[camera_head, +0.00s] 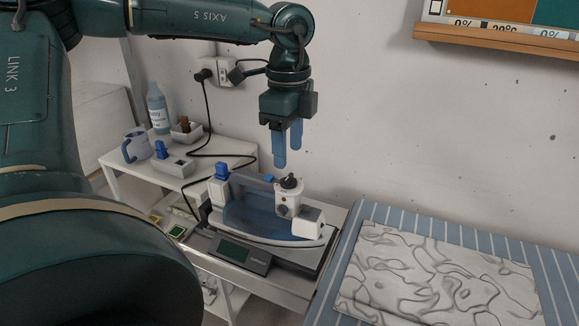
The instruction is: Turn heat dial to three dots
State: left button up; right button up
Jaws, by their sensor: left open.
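A blue and white iron (258,219) sits upright on a grey scale-like stand (240,252). A dark knob (290,182) is on top of the iron's white end, and a small dark round dial (282,211) is on the side below it. Dot marks are too small to read, so I cannot tell which setting either shows. My left gripper (287,152) points down with blue fingers, a little above the iron and its top knob. It is open, apart from the iron and empty. My right gripper is not in view.
A striped ironing board (347,287) with a patterned cloth (435,275) stands at right. A white side table (118,161) at left holds a mug (137,147), a spray bottle (157,108) and small boxes. A black cord (207,118) runs from the wall socket (224,70) past the iron.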

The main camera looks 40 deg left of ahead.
aim_at(289, 176)
pick_arm(q)
jog(key=shift+f, duration=2.75)
jog(key=shift+c, duration=0.4)
jog(key=c, duration=0.9)
